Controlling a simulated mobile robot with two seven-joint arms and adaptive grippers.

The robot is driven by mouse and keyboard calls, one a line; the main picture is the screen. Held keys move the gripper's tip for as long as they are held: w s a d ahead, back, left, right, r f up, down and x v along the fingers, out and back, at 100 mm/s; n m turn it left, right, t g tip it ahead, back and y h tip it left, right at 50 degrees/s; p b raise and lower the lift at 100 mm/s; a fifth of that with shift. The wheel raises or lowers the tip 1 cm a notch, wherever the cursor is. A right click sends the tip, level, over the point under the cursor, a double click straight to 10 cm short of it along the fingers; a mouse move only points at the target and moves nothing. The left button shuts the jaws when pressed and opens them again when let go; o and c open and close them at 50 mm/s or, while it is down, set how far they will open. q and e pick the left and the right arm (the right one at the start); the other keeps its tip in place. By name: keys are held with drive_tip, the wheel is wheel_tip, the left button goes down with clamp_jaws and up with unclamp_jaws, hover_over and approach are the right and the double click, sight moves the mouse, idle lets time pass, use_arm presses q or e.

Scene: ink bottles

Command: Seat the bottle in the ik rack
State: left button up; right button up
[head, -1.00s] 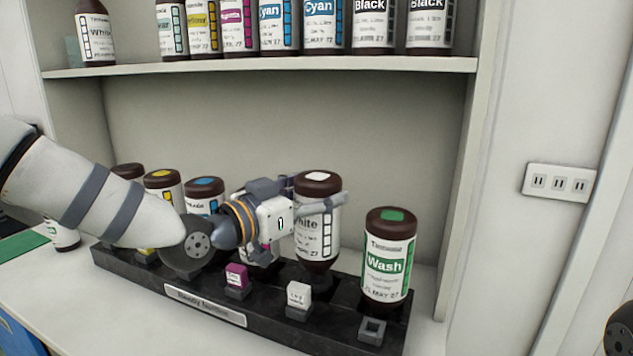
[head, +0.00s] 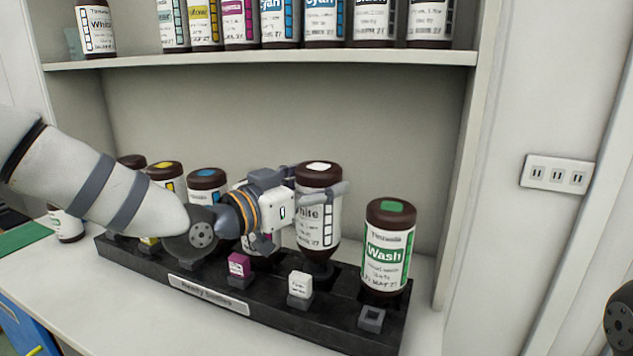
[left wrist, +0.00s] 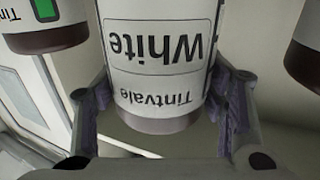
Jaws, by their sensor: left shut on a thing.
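The White bottle (head: 318,222) is upside down, with a brown base and white patch on top, at a slot in the black ink rack (head: 265,308). My left gripper (head: 322,190) is shut around its upper part. In the left wrist view the White bottle (left wrist: 158,60) sits between the two fingers (left wrist: 165,105). The bottle's neck meets the rack behind the white cap block (head: 300,285); how deeply it sits cannot be told. My right gripper is not clearly in view; only a dark part shows at the right edge.
The Wash bottle (head: 388,246) stands inverted in the rack to the right. Bottles with blue (head: 207,180) and yellow (head: 165,174) patches stand to the left, partly behind my arm. A shelf (head: 270,61) with several upright bottles is above. The counter's right front is clear.

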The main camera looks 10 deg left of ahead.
sight(317, 206)
use_arm(q)
drive_tip(key=shift+f, duration=1)
drive_tip(key=shift+f+b, duration=0.3)
drive_tip(key=shift+f, duration=0.4)
drive_tip(key=shift+f, duration=0.5)
drive_tip(key=o, duration=2)
drive_tip(key=shift+f, duration=0.1)
